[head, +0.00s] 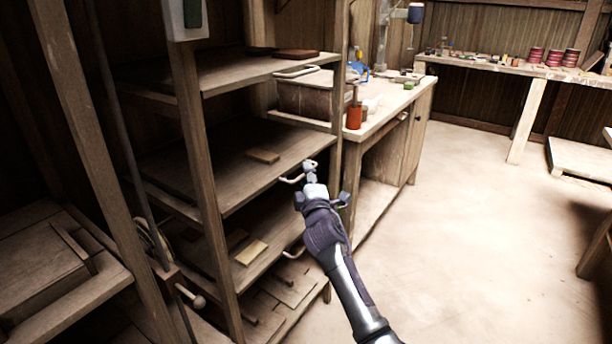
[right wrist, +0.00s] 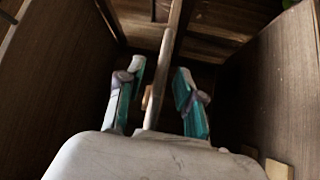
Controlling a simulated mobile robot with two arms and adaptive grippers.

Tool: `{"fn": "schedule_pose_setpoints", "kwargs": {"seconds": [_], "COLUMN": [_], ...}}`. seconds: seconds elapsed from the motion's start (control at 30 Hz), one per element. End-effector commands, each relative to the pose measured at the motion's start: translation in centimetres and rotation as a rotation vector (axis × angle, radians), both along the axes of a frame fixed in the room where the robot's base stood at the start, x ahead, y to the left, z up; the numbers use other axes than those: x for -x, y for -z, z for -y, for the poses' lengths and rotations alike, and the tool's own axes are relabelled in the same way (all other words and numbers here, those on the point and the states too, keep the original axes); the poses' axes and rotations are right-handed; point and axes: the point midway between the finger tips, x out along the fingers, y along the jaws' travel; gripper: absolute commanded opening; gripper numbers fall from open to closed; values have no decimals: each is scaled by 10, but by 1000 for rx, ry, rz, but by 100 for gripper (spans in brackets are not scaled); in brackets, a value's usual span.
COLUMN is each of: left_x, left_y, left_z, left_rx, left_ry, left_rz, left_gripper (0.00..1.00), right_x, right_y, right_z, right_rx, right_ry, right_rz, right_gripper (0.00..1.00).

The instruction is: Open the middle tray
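The middle tray (head: 235,165) is a flat wooden board in the shelf rack, with a small wooden piece (head: 263,156) on it. Its pale handle (head: 291,179) is at the front edge. My right gripper (head: 310,168) is at that front edge, just right of the handle; contact cannot be told. In the right wrist view, its two teal-lined fingers (right wrist: 158,76) are apart, with a long pale wooden bar (right wrist: 168,45) running between them. I cannot tell which part this bar is. My left gripper is not in view.
A lower tray (head: 235,262) with its own handle (head: 294,250) is below, and an upper shelf (head: 235,75) is above. A workbench (head: 390,100) with an orange container (head: 354,117) stands to the right. The floor (head: 470,230) right of my arm is clear.

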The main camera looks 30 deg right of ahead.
Motion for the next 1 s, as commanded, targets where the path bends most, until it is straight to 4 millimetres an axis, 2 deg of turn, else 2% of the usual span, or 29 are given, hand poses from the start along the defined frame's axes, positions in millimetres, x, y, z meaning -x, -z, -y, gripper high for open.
{"fn": "schedule_pose_setpoints", "kwargs": {"seconds": [0.13,0.4,0.47,0.63,1.0], "left_x": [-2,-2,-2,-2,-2], "left_y": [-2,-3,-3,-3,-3], "left_z": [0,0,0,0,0], "left_rx": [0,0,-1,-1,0], "left_ry": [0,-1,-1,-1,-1], "left_rz": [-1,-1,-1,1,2], "left_gripper": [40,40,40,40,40], "right_x": [-8,-9,-9,-9,-9], "right_y": [-1,-1,-1,-1,-1], "right_z": [3,4,4,4,4], "right_rx": [0,0,0,0,0], "right_ry": [0,-1,0,0,0], "right_rz": [0,0,0,0,-1], "right_gripper": [36,36,28,0,0]}}
